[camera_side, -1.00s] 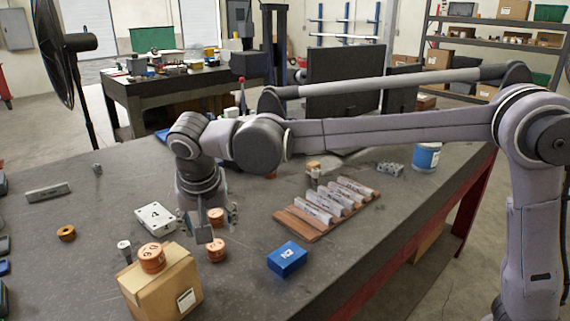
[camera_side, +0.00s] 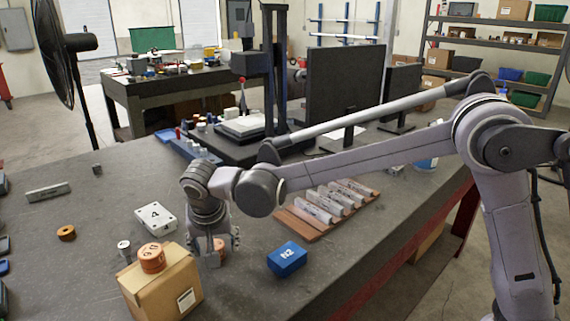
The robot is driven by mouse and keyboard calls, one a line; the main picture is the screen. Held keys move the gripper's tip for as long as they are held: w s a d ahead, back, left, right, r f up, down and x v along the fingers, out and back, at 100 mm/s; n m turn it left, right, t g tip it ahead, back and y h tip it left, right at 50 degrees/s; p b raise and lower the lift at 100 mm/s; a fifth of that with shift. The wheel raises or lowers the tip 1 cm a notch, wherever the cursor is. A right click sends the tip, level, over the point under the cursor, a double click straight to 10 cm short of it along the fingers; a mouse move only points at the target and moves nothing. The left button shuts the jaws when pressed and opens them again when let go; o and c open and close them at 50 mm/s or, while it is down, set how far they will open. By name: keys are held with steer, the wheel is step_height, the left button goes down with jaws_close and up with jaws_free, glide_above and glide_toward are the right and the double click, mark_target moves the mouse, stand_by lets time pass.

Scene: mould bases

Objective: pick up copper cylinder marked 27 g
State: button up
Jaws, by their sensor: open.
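My gripper (camera_side: 222,248) is low over the table, pointing down, with its fingers apart. A copper cylinder (camera_side: 219,245) shows partly between and behind the fingers; most of it is hidden, and I cannot read its marking or tell whether the fingers touch it. Another copper cylinder (camera_side: 152,259) stands on top of the cardboard box (camera_side: 165,290), left of my gripper. Its dark top marking looks like 90 from here. I cannot read 27 g on any cylinder.
A white block marked 4 (camera_side: 155,218) lies left of my gripper, and a blue block (camera_side: 287,259) lies right. A wooden rack (camera_side: 300,227) holds several grey bars. A small metal cylinder (camera_side: 124,249) is beside the box. An orange ring (camera_side: 66,233) lies at far left.

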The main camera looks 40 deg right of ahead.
jaws_close()
steer(key=shift+r, duration=0.1)
